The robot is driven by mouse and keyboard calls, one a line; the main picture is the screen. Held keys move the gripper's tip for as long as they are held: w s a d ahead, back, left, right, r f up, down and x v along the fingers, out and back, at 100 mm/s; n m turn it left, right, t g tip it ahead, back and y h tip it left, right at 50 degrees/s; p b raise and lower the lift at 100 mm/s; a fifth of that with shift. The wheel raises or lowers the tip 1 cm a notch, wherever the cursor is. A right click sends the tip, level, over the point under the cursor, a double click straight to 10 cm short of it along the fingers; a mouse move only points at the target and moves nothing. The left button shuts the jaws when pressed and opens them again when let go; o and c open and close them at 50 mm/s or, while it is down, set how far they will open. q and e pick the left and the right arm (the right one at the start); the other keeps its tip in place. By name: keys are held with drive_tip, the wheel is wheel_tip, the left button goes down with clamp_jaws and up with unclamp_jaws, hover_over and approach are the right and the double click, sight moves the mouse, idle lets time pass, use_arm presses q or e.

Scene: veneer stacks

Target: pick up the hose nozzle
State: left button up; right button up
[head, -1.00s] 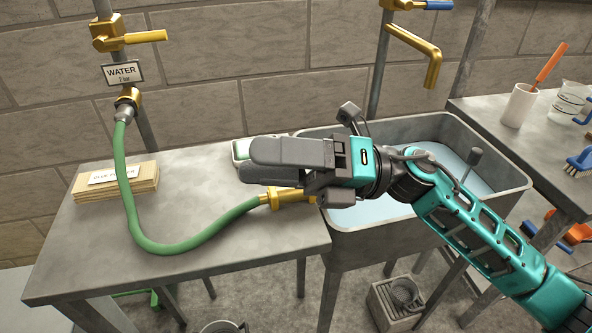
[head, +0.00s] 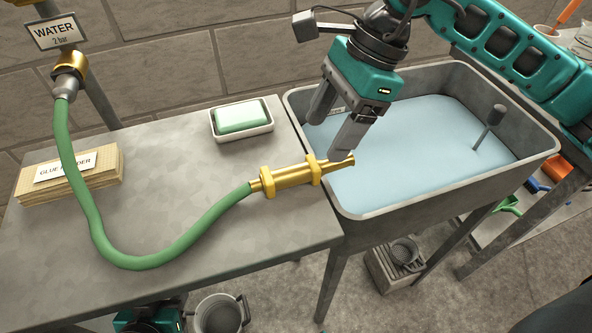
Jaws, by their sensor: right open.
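The brass hose nozzle (head: 290,177) lies on the grey table, joined to the end of the green hose (head: 142,262). Its narrow tip points right and reaches over the near left rim of the sink. My right gripper (head: 328,141) comes down from the upper right and is open, with nothing between its fingers. Its fingers are just above and behind the nozzle's tip. One fingertip overlaps the tip in the picture; I cannot tell whether they touch. The nozzle's body is in plain view. My left gripper cannot be made out.
The sink (head: 449,187) with pale blue water stands right of the table (head: 185,163). A green soap bar in a white dish (head: 243,133) lies behind the nozzle. A veneer stack (head: 104,173) lies at the left. The hose curves from the wall tap. The tabletop between is bare.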

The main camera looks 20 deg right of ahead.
sight(313, 162)
drive_tip(key=x, duration=0.7)
drive_tip(key=shift+s, duration=0.25)
drive_tip(key=c, duration=1.2)
drive_tip(key=shift+r, duration=0.1)
clamp_jaws()
drive_tip(key=shift+r, duration=0.1)
